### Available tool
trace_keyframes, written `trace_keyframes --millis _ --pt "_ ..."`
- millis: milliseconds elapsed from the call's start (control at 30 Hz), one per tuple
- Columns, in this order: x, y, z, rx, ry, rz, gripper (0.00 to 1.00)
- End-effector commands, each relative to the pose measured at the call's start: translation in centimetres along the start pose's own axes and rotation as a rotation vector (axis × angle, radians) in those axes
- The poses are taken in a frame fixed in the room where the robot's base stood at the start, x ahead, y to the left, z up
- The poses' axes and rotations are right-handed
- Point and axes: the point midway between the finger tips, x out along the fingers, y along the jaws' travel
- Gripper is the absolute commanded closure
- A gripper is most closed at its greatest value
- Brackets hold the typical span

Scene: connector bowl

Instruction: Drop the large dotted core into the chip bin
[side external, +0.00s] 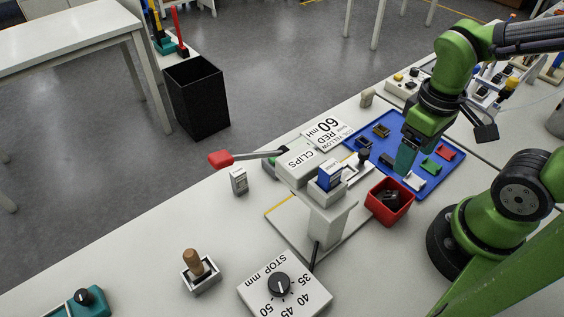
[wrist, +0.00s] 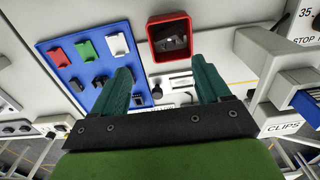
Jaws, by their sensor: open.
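My gripper (side external: 405,168) is open and empty, above the blue tray near the red bin. In the wrist view its two teal fingers (wrist: 165,84) stand wide apart with nothing between them. A small red bin (side external: 388,219) stands on the bench in front of the tray and holds dark pieces; it also shows in the wrist view (wrist: 153,42) beyond the fingertips. I see no piece with clear dots, so I cannot tell which is the large dotted core. No bin is readably marked as the chip bin.
The blue tray (side external: 430,186) holds red, green, white and dark connectors. A white press-like stand with a CLIPS box (side external: 302,162) and a red-ended lever (side external: 221,159) is left of the red bin. A black bin (side external: 196,100) stands on the floor.

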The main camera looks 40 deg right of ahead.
Motion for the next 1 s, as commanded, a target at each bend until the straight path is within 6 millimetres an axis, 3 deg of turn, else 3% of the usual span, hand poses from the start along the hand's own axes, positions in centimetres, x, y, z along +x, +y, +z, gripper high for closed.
trace_keyframes --millis 233,367,800,1000 --pt "-0.3 0.0 0.0 0.0 0.002 0.0 0.24" --pt "-1.7 0.0 -0.1 -0.002 0.006 0.0 0.24" --pt "-12.1 0.0 -0.1 -0.001 0.007 0.0 0.24" --pt "-15.4 0.0 -0.1 0.0 0.003 0.0 0.24"
